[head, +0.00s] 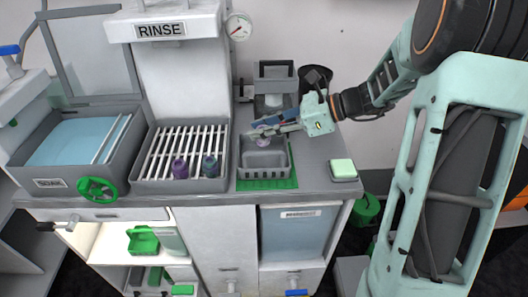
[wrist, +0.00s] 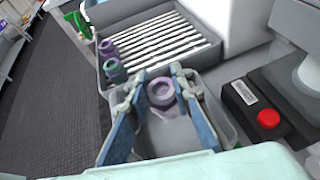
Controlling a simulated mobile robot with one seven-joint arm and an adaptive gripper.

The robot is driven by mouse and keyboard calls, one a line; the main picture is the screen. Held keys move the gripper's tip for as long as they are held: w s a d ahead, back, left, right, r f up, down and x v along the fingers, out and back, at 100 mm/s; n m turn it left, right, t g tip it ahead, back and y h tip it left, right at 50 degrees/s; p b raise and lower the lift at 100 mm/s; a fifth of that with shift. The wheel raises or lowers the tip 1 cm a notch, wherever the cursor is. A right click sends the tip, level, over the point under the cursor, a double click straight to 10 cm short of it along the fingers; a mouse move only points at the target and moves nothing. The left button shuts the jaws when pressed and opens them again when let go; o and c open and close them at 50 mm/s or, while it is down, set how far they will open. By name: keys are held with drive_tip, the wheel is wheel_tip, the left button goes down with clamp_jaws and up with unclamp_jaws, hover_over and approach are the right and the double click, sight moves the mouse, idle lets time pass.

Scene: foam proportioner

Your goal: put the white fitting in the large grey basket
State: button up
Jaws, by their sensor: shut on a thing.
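My gripper (head: 268,131) is shut on a pale purple, nut-shaped fitting (wrist: 161,92), held between its two blue fingers. The fitting looks pale mauve rather than plain white; I see no clearly white fitting elsewhere. The fitting also shows small and partly covered in the head view (head: 262,129). The grey basket (head: 264,184) stands on a green mat on the counter, and my gripper is above its back part. In the wrist view the basket (wrist: 222,122) lies below and around the fingers. Whether the fitting touches the basket cannot be told.
A slatted rack (head: 160,183) left of the basket bears a purple fitting (head: 180,168) and a teal-and-purple one (head: 210,166). A black box with a red button (wrist: 268,118) is close on the right. A pale green block (head: 343,169) lies right of the basket.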

sight(264, 145)
drive_tip(key=shift+f+b, duration=0.45)
drive_tip(key=shift+f, duration=2.6)
drive_tip(key=shift+f, duration=0.1)
drive_tip(key=o, duration=0.7)
drive_tip(key=shift+d+r, duration=0.25)
drive_tip(key=p+v, duration=0.1)
drive_tip(key=v, duration=1)
drive_tip(key=shift+s+d+r, duration=0.15)
drive_tip(key=shift+d, duration=0.05)
